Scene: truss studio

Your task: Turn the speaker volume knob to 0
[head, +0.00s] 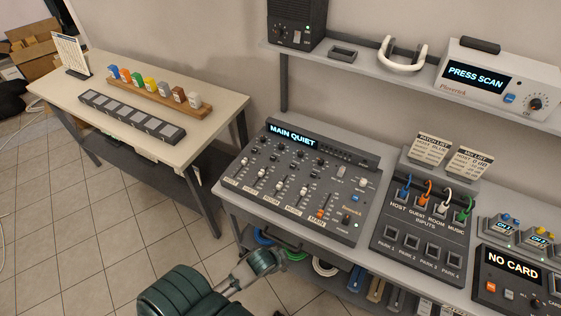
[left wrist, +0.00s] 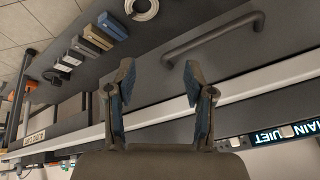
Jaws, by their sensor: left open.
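The speaker (head: 296,22) is a dark box at the left end of the raised shelf in the head view, its top cut off by the frame. Its small round volume knob (head: 297,37) is on the lower front; its setting is too small to read. My left gripper (left wrist: 158,75) is open and empty in the left wrist view, both fingers spread. In the head view, the left arm's end (head: 262,262) is low in front of the desk's front edge, well below and apart from the speaker. My right gripper is not in view.
A mixer (head: 300,180) reading "MAIN QUIET" and a patch panel (head: 425,225) with cables stand on the desk below the shelf. A white headset (head: 402,52) and a scanner (head: 495,85) share the shelf. A dark bar handle (left wrist: 212,35) is near my gripper.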

